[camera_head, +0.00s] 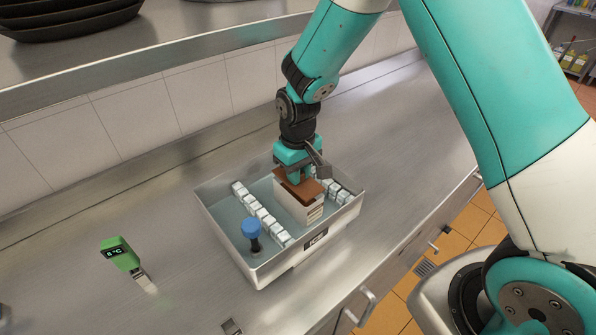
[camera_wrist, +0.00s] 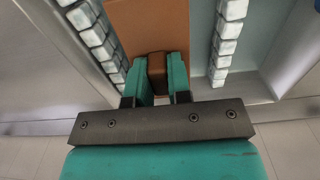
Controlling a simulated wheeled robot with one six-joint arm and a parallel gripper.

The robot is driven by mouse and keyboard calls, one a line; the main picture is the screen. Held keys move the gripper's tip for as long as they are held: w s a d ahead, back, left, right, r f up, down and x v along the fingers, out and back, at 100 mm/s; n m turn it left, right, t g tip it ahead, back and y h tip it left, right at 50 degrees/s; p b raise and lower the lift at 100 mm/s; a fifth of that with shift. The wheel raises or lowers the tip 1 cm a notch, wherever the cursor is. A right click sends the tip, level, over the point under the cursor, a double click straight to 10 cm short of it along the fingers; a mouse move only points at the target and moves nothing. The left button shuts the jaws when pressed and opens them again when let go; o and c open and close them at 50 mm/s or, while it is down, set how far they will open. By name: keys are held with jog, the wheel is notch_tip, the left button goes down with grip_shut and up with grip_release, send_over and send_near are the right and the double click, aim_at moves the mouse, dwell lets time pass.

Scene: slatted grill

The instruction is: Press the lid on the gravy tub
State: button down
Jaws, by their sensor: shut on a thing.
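The gravy tub (camera_head: 291,206), a pale box-shaped container with a label on its front, stands in a metal bin between two rows of ice cubes. A brown lid (camera_head: 308,190) is over the top of the tub; it also shows in the wrist view (camera_wrist: 150,25). My gripper (camera_head: 297,175) is shut on the lid's brown knob (camera_wrist: 157,66), with one teal finger on each side. I cannot tell whether the lid is seated on the rim or a little above it. The gripper hides part of the lid.
The metal bin (camera_head: 228,238) holds ice cubes (camera_head: 262,216) and a blue-topped item (camera_head: 251,228) at its near left. A shelf with dark pans (camera_head: 70,22) is behind.

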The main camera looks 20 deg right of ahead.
jog(key=shift+f+b, duration=0.75)
jog(key=shift+f, duration=0.3)
jog(key=c, duration=1)
grip_release()
jog(key=shift+r, duration=0.1)
notch_tip(320, 180, up, 6)
jog(key=shift+r+b, duration=0.1)
jog(key=shift+b, duration=1.05)
jog(key=shift+r, duration=0.65)
jog(key=shift+s+a+r, duration=0.1)
jog(key=s+a+r+b, duration=0.1)
jog(key=s, duration=0.3)
jog(key=s+a+r+n+y+b, duration=0.1)
jog(key=s+r, duration=0.1)
jog(key=s, duration=0.2)
jog(key=s+a+r+y+b, duration=0.1)
jog(key=s+r+b, duration=0.1)
jog(key=s, duration=0.1)
jog(key=shift+s+n, duration=0.4)
jog(key=s, duration=0.4)
jog(key=s+a+n+y+b, duration=0.1)
jog(key=s, duration=0.3)
jog(key=s+r+y+b, duration=0.1)
jog(key=s, duration=0.3)
jog(key=shift+s+a+r+n, duration=0.1)
jog(key=shift+s+a+n, duration=0.15)
jog(key=shift+s+n, duration=0.05)
